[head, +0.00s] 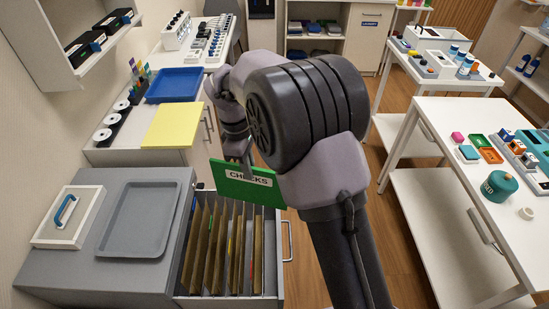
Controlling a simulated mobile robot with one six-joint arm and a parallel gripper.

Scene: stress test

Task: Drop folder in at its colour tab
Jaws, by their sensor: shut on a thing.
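A green folder (238,190) with a white label reading "CHECKS" hangs from my gripper (238,158). The gripper is shut on its top edge. The folder is above the far end of an open drawer (284,262), a little tilted in the picture; its right end is partly hidden behind my arm. The drawer holds several upright brown folders (207,248), some with small coloured tabs, red, yellow and green among them. The tabs are small and partly hidden from this angle. The folder appears to be above the brown folders, not among them.
The grey cabinet top (80,265) left of the drawer carries a grey tray (133,218) and a white box lid with a blue handle (68,215). Behind stands a counter with a yellow board (173,126) and a blue tray (174,85). A white table (470,115) is at right.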

